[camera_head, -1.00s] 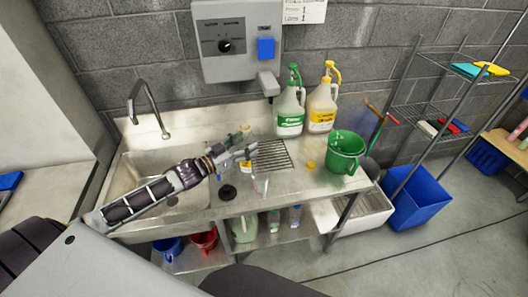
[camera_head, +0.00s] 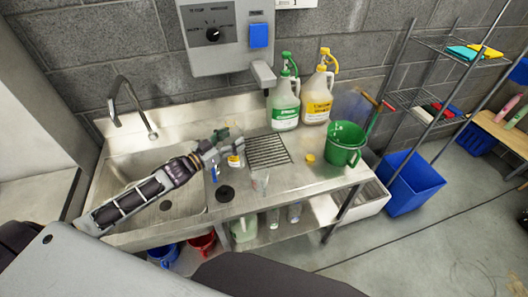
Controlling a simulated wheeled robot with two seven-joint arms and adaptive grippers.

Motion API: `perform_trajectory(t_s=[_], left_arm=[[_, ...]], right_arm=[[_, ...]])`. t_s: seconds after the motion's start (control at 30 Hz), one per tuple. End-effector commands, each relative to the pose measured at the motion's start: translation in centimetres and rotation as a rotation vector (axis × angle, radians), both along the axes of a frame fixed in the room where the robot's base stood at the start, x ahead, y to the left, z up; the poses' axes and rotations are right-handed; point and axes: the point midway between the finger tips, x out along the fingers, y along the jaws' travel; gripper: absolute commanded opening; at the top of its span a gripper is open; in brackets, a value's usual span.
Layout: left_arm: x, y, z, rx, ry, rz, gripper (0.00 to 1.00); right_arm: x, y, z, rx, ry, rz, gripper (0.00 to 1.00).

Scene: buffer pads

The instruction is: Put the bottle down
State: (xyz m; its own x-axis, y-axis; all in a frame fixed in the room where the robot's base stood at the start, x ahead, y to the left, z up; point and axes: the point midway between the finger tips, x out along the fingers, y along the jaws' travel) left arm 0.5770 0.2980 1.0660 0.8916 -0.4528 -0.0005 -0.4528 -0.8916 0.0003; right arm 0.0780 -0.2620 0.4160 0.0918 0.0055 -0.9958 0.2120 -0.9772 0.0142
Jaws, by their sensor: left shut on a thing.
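My left arm comes in over the sink, and its gripper (camera_head: 228,147) is at the counter just left of the drain grate. It is shut on a small bottle (camera_head: 235,161) with a yellow-orange label. The fingers hide much of the bottle, which looks roughly upright. I cannot tell whether its base touches the steel counter (camera_head: 300,178). My right gripper is not in view.
A steel sink (camera_head: 135,170) lies left of the gripper. A drain grate (camera_head: 268,151), a clear container (camera_head: 261,184) and a black round piece (camera_head: 225,193) are close by. Green-labelled (camera_head: 284,112) and yellow-labelled jugs (camera_head: 316,105) stand behind; a green bucket (camera_head: 345,145) stands right.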

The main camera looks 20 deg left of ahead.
Motion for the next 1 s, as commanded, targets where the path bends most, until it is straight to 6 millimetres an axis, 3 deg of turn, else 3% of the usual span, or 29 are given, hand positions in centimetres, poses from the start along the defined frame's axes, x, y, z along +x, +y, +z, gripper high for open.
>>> perform_trajectory(t_s=[0.33, 1.0], left_arm=[[0.0, 0.0, -2.7, 0.0, -0.001, 0.0, 0.41], [0.5, -0.3, -2.9, -0.001, -0.002, -0.002, 0.41]], right_arm=[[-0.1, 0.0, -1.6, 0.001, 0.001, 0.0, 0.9], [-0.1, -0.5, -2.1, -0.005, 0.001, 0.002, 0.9]])
